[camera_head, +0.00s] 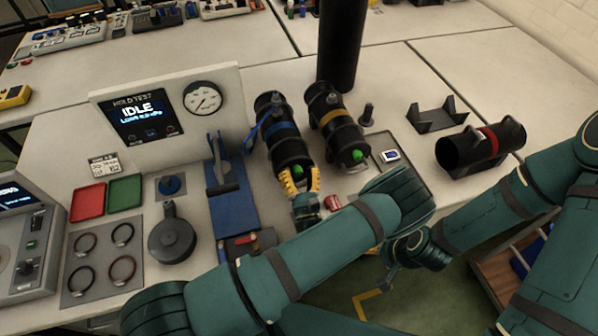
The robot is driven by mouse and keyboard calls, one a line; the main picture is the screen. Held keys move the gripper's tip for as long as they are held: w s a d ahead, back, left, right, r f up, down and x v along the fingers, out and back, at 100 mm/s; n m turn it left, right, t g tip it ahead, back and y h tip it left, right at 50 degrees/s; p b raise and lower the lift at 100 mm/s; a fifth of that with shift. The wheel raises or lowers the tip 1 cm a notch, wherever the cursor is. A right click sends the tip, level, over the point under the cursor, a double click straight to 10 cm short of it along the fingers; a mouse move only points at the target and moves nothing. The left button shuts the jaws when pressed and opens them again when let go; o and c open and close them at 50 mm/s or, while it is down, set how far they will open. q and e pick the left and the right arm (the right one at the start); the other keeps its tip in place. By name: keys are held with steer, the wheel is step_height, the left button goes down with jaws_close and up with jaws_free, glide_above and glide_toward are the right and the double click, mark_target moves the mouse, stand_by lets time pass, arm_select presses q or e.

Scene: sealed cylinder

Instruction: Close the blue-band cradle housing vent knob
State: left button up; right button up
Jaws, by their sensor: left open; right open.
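The blue-band cylinder (283,131) lies in its dark cradle on the table, its end facing me. A green vent knob (297,170) shows at that end. My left gripper (301,177) is open, with its yellow fingertips on either side of the knob at the cylinder's near end. The fingers partly hide the knob, and I cannot tell whether they touch it. My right gripper (387,268) is open and empty, low beyond the table's front edge.
A yellow-band cylinder (335,107) with a green knob (357,155) lies close on the right. A blue clamp stand (232,200) is on the left. A red-band cradle (488,140) stands at right. A black column (341,45) rises behind. A small red object (333,202) lies near my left gripper.

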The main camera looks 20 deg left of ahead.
arm_select(q)
steer(key=shift+s+d+f, duration=0.15)
steer(key=shift+s, duration=0.1)
steer(key=s+d, duration=0.5)
steer(key=s, duration=0.6)
steer(key=shift+d, duration=0.35)
steer(key=shift+f, duration=0.1)
